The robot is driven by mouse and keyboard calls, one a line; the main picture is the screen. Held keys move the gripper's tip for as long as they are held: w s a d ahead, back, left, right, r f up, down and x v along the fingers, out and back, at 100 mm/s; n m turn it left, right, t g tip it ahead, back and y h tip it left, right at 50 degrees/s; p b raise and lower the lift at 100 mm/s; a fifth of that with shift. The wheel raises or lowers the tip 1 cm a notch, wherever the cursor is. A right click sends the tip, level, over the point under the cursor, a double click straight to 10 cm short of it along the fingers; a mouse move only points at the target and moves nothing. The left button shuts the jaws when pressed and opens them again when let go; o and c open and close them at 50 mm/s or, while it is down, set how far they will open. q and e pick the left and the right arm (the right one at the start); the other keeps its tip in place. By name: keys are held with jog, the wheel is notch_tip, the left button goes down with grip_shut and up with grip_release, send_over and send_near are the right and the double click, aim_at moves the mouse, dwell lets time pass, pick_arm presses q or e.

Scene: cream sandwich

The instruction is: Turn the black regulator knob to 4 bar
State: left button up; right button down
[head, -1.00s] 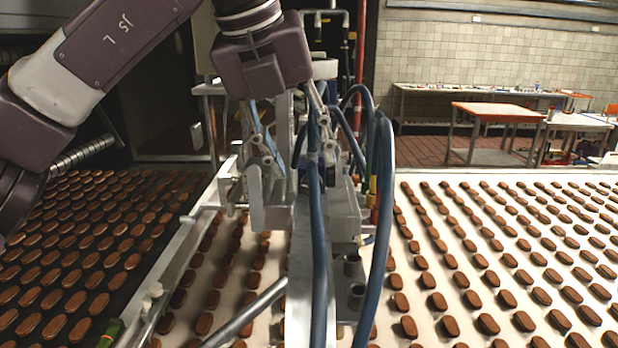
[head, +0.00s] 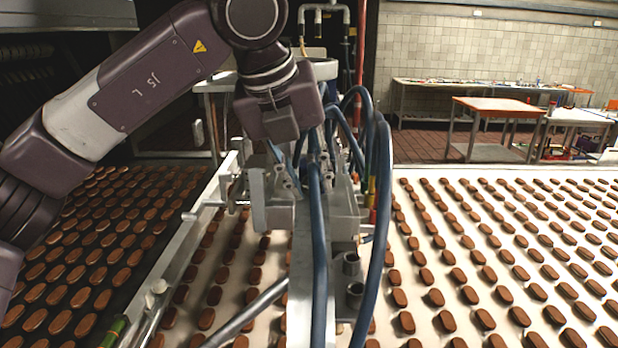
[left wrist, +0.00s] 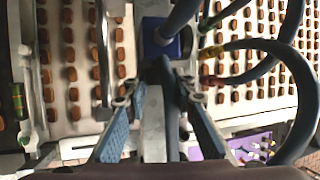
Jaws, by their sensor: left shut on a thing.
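My left gripper (left wrist: 158,75) points down among the hoses of the machine and is shut on a dark thing (left wrist: 154,70), which looks like the black regulator knob. It lies between the fingertips in the left wrist view, against a blue block (left wrist: 158,42). The knob's outline and any bar marking are too small and covered to read. In the head view my left gripper (head: 285,180) is over the metal frame, and the knob is hidden there behind the gripper and hoses. My right gripper is in neither view.
Blue hoses (head: 379,235) loop close on the right of the gripper. A metal beam (head: 300,285) runs toward me. Belts with rows of brown biscuits (head: 487,322) lie on both sides. An orange-topped table (head: 498,108) stands far back.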

pick_arm(q)
grip_shut()
jog(key=shift+r, duration=0.1)
jog(key=shift+d+r+m+y+p, duration=0.1)
jog(key=shift+d+m+y+p, duration=0.05)
jog(key=shift+y+p, duration=0.4)
jog(key=shift+d+m+y+p, duration=0.15)
jog(key=shift+y+p, duration=0.2)
jog(key=shift+y, duration=0.3)
jog(key=y+p, duration=0.1)
jog(key=y, duration=0.2)
jog(key=shift+d+m, duration=0.2)
jog(key=shift+m, duration=0.1)
jog(key=shift+y+p, duration=0.4)
jog(key=shift+y, duration=0.2)
jog(key=shift+f, duration=0.2)
jog(key=o, duration=1)
grip_release()
